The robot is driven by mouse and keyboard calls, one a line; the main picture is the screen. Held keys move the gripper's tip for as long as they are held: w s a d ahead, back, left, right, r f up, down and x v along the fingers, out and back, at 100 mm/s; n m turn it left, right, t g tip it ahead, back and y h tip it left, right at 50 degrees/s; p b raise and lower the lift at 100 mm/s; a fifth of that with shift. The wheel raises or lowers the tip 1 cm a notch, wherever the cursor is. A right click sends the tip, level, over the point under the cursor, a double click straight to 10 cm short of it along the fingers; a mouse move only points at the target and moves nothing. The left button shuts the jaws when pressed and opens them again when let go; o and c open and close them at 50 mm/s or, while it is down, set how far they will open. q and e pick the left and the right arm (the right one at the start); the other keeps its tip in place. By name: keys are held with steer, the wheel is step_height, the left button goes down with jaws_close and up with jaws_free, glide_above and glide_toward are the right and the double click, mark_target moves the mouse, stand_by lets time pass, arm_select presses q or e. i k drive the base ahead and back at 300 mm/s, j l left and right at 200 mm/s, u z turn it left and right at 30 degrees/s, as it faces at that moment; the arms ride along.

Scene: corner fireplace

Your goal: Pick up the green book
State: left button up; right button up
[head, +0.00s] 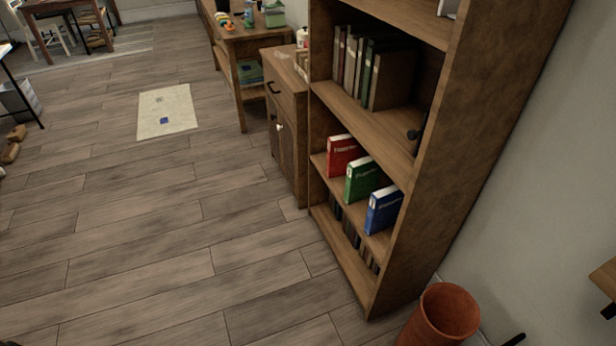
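The green book (363,179) stands upright on a lower shelf of the wooden bookcase (456,150), spine facing out with white lettering. It is between a red book (342,155) on its left and a blue book (383,209) on its right, with small gaps between them. Neither of my grippers can be made out in the head view.
A row of dark books (361,68) fills part of the shelf above. An orange-brown bin (443,315) stands by the bookcase's right end. A wooden cabinet (286,95) adjoins its left. The wooden floor (170,240) in front is clear.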

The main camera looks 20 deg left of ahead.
mark_target(363, 176)
steer(key=i+j+z, duration=0.1)
steer(key=z, duration=0.6)
steer(key=i+j+z, duration=0.1)
steer(key=j+z, duration=0.25)
steer(key=j, duration=0.35)
steer(key=j+z, duration=0.3)
steer(key=j, duration=0.4)
steer(key=j+z, duration=0.35)
steer(key=j, duration=0.35)
